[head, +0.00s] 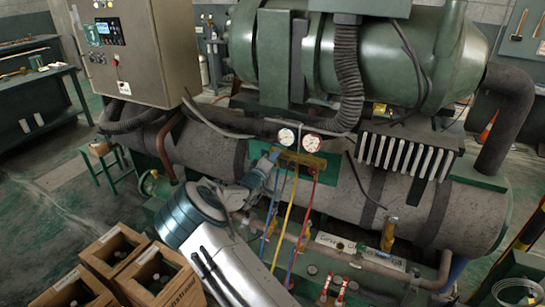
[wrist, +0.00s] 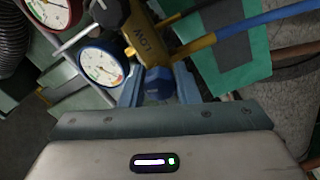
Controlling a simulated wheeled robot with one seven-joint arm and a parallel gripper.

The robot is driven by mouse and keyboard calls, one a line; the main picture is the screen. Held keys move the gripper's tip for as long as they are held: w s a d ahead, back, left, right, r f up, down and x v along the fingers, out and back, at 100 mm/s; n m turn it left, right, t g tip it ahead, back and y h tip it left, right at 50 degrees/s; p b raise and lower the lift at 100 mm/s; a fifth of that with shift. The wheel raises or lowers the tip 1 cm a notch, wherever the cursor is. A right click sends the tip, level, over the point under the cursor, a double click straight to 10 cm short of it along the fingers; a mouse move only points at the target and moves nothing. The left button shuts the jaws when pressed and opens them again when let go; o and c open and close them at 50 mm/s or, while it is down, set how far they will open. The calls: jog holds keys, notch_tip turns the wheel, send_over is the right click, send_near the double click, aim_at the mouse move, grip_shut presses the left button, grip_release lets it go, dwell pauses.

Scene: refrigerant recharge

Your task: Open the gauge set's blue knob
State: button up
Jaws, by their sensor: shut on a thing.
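The gauge set's brass body (head: 302,159) hangs in front of the large chiller, with a white-faced gauge (head: 286,136) and a red-rimmed gauge (head: 312,142) above it. In the wrist view the brass body (wrist: 138,45), the blue-rimmed gauge (wrist: 102,66) and part of the red-rimmed gauge (wrist: 52,10) show close up. The blue knob (wrist: 158,86) sits between the light blue fingers of my gripper (wrist: 158,92), which is shut on it. In the head view my gripper (head: 267,164) reaches the left end of the brass body and hides the knob.
Blue (head: 271,215), yellow (head: 283,225) and red (head: 302,228) hoses hang below the gauge set. A grey control cabinet (head: 135,50) stands at the upper left. A ribbed black hose (head: 346,75) runs down close above the gauges.

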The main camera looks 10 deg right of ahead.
jog(key=n+p, duration=0.2)
jog(key=n, duration=0.5)
dwell(0.5)
jog(key=o, duration=1)
jog(key=shift+c, duration=0.2)
jog(key=shift+a, duration=0.1)
jog(key=b+v, duration=0.3)
jog(key=v, duration=1)
jog(key=shift+s+a, duration=0.2)
jog(key=shift+s, duration=0.15)
